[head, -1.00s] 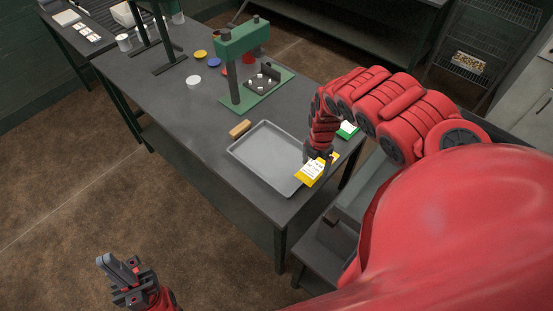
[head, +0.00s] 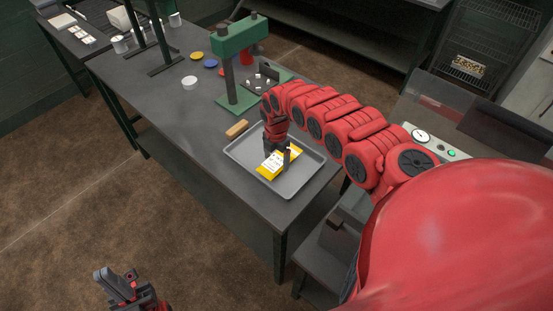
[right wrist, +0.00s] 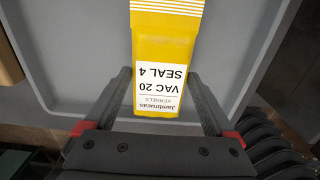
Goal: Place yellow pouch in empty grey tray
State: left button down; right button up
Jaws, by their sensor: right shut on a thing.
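The yellow pouch (head: 278,160) with a white label is over the middle of the grey tray (head: 297,186) in the head view. My right gripper (head: 284,153) is shut on the pouch. In the right wrist view the pouch (right wrist: 165,50) lies between the two fingers (right wrist: 166,90), with the tray (right wrist: 82,35) behind it. I cannot tell whether the pouch touches the tray floor. Nothing else shows in the tray. My left gripper (head: 112,280) is at the lower left, away from the table, with no object seen in it; its jaw opening is unclear.
A green press (head: 240,62) stands behind the tray on the dark table (head: 185,120). A tan block (head: 237,129) lies beside the tray's far-left edge. A white round lid (head: 190,83) and coloured lids lie further back.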

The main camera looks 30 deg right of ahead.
jog(key=shift+f, duration=0.5)
jog(key=o, duration=1.3)
